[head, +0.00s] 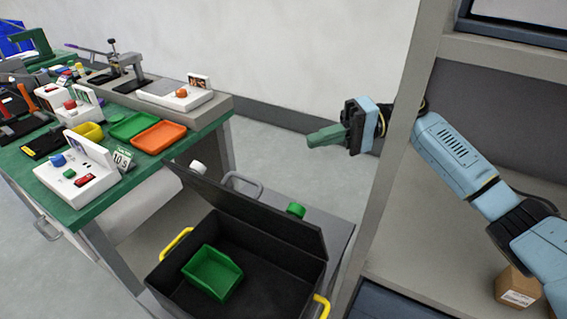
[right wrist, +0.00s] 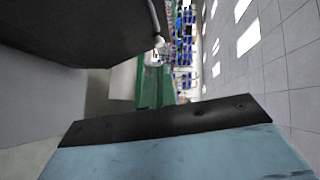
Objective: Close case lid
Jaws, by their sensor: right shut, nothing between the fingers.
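The black case (head: 268,272) stands open at the bottom middle of the head view, with yellow handles at its sides. Its black lid (head: 250,213) is raised along the far side of the case. A green bin (head: 213,272) sits inside the case. My right gripper (head: 312,138) is shut and empty, in the air above and beyond the lid, apart from it, with its green fingers pointing left. In the right wrist view a dark panel fills the upper left; I cannot tell whether it is the lid. My left gripper is not in view.
A grey rack post (head: 392,150) stands close beside my right gripper, with my right arm reaching behind it. A cardboard box (head: 517,287) sits on the rack's shelf. A green-topped workbench (head: 90,208) with trays and devices is at left. A green knob (head: 296,210) shows behind the lid.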

